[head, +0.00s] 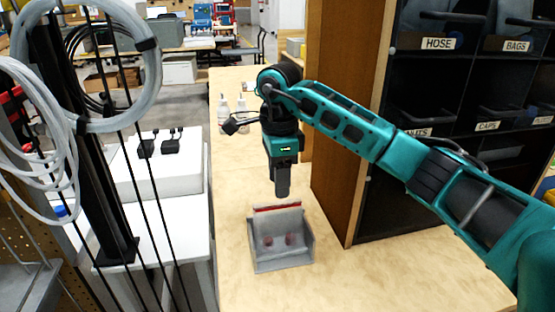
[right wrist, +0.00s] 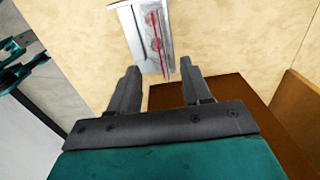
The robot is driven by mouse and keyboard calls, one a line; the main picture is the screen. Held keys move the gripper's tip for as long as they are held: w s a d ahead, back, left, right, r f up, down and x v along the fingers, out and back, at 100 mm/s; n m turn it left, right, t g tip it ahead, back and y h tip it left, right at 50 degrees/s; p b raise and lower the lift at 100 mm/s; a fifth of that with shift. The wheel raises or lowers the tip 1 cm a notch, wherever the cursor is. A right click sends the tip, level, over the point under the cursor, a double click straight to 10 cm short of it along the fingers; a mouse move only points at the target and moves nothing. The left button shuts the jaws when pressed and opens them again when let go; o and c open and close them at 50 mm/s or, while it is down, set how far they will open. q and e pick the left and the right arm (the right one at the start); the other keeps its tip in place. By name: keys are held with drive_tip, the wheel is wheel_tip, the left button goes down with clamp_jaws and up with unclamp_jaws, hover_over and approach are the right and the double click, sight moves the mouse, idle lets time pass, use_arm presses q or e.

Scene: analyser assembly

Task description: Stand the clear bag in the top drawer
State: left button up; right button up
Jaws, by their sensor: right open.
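The clear bag (head: 277,209), with a red strip along its top edge, stands in a grey open-fronted holder (head: 290,259) on the wooden table. In the right wrist view the jaws (right wrist: 158,66) are open and empty, with the bag (right wrist: 156,30) and holder (right wrist: 137,45) beyond the fingertips. Black drawers, labelled HOSE, BAGS (head: 516,45) and CAPS among others, are in the cabinet at right.
A wooden cabinet side panel (head: 345,130) stands close to the right of the holder. White bottles (head: 223,112) stand farther back on the table. Hanging clear tubing (head: 140,90) and a dark post are at left. The table in front of the panel is clear.

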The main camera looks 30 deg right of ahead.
sight(278, 205)
use_arm(q)
drive_tip(key=shift+w+d+r+b, duration=0.25)
drive_tip(key=shift+w+b, duration=0.05)
drive_tip(key=shift+w, duration=0.1)
use_arm(e)
wheel_tip(278, 205, down, 8)
drive_tip(key=shift+r, duration=0.2)
